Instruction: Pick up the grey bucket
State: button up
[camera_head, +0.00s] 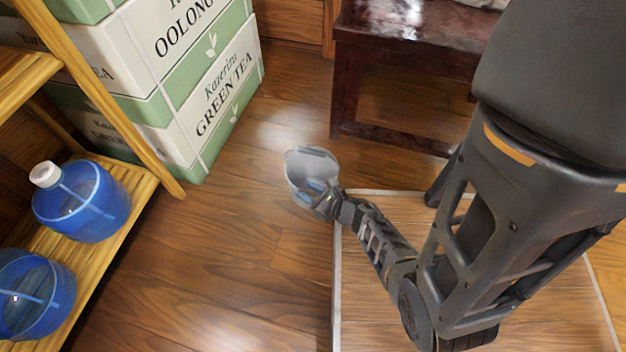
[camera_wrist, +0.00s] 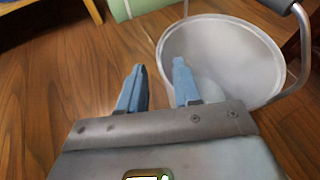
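The grey bucket (camera_head: 299,172) stands on the wooden floor, its open top facing up. In the wrist view the bucket (camera_wrist: 222,45) fills the upper right, with its handle at the right side. My gripper (camera_head: 319,186) is at the bucket's near side in the head view. In the wrist view my gripper (camera_wrist: 159,65) has its two blue fingers apart with nothing clamped between them. The right finger overlaps the bucket's mouth and the left finger is outside it, so the left rim lies between them in the picture. I cannot tell whether either finger touches the bucket.
A wooden shelf (camera_head: 122,215) with blue water bottles (camera_head: 82,200) is on the left. Stacked tea boxes (camera_head: 190,85) stand behind it. A dark wooden table (camera_head: 345,75) is at the back right. Floor (camera_head: 225,235) is clear between shelf and bucket.

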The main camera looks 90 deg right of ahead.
aim_at(294, 184)
jog(key=shift+b+x, duration=0.75)
jog(key=shift+x, duration=2.25)
jog(key=shift+d+r, duration=0.1)
jog(key=shift+r, duration=0.05)
jog(key=shift+c, duration=0.5)
grip_shut()
